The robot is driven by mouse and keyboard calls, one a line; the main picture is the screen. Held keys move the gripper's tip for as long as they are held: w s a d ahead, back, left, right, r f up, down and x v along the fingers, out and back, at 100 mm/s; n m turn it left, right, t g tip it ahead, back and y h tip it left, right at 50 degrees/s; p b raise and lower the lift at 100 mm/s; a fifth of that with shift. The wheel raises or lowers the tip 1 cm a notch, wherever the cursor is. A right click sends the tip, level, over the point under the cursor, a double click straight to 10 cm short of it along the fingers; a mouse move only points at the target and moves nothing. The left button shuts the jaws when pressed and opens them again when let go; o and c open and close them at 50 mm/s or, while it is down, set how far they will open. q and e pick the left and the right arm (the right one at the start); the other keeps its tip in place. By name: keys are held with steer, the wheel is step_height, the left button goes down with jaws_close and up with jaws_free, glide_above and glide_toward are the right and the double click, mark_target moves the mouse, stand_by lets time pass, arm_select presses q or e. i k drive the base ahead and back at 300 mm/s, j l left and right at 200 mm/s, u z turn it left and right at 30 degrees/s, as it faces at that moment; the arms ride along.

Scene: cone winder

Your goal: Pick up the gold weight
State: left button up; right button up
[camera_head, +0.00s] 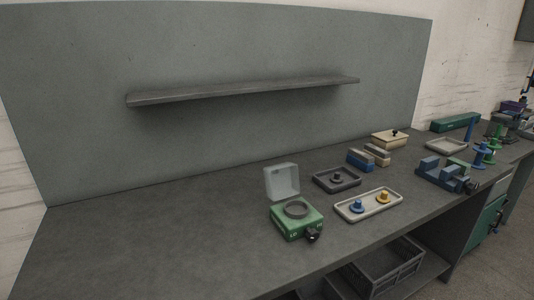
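A small gold weight (383,197) stands upright on the right part of a pale oblong tray (369,208). A blue weight (357,206) of similar shape stands to its left on the same tray. The tray lies near the front edge of the grey workbench (170,235). Neither of my grippers shows in the head view, so nothing of mine is near the gold weight in this picture.
A green device (297,222) with a raised clear lid stands left of the tray. A dark tray (337,180) holding a dark piece lies behind. A blue-grey fixture (447,175) stands to the right. A crate (385,270) sits below. The bench's left half is clear.

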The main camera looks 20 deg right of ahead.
mark_target(383, 199)
steer(key=z, duration=1.45)
steer(key=i+l+u, duration=0.1)
steer(key=u, duration=0.35)
steer(key=l+u, duration=0.1)
steer(key=u, duration=0.4)
steer(key=i+l+u, duration=0.1)
steer(key=u, duration=0.35)
steer(key=l+u, duration=0.25)
steer(key=l, duration=0.2)
steer(key=l+u, duration=0.3)
steer(key=l, duration=0.85)
steer(key=k+l+u, duration=0.15)
steer(key=l, duration=0.55)
